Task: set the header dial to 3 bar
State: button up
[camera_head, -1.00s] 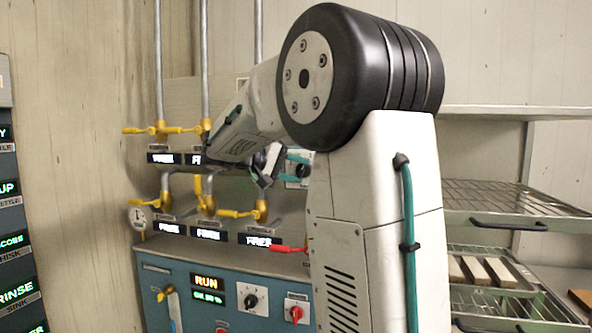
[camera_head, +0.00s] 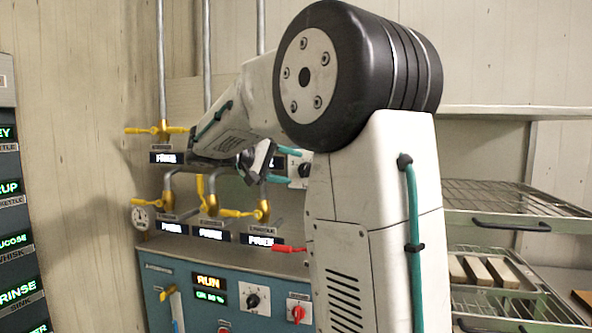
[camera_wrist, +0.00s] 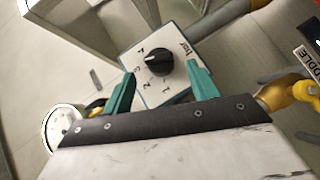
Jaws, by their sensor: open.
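The header dial shows in the wrist view as a black round knob (camera_wrist: 158,63) on a pale square plate (camera_wrist: 181,42) marked "bar", with numbers around the knob. Its white mark points left, towards the numbered side; the exact number is hard to read. My gripper (camera_wrist: 161,69) is open, its teal fingers on either side of the knob in this view; contact cannot be told. In the head view the dial plate (camera_head: 303,171) is at the right of the pipe board, partly hidden by my arm, with my gripper (camera_head: 290,166) just left of it.
Yellow valve handles (camera_head: 240,213) and pipes crowd the board left of and below my gripper. A round gauge (camera_head: 141,217) hangs at the left. A blue control panel (camera_head: 180,268) with a black knob (camera_head: 252,301) and red knob (camera_head: 297,313) stands below. Wire racks (camera_head: 510,195) stand right.

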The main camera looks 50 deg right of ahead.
jog(key=v, duration=0.4)
jog(key=shift+a, duration=0.15)
dwell(0.4)
jog(key=s+a+f+n+t+y, duration=0.1)
jog(key=s+a+f+n+y, duration=0.15)
jog(key=f, duration=0.35)
jog(key=s+a+f+n+t+y, duration=0.1)
jog(key=s+a+f+n+y, duration=0.1)
jog(key=s+a+f+y, duration=0.3)
jog(key=s+a+f+n+t+y, duration=0.1)
jog(key=s+a+f+t+y, duration=0.1)
jog(key=s+a+f, duration=0.3)
jog(key=s+a+f+n+t+y, duration=0.2)
jog(key=s+a+f+y, duration=0.2)
jog(key=s+a, duration=0.7)
jog(key=a+f, duration=0.2)
jog(key=a, duration=0.2)
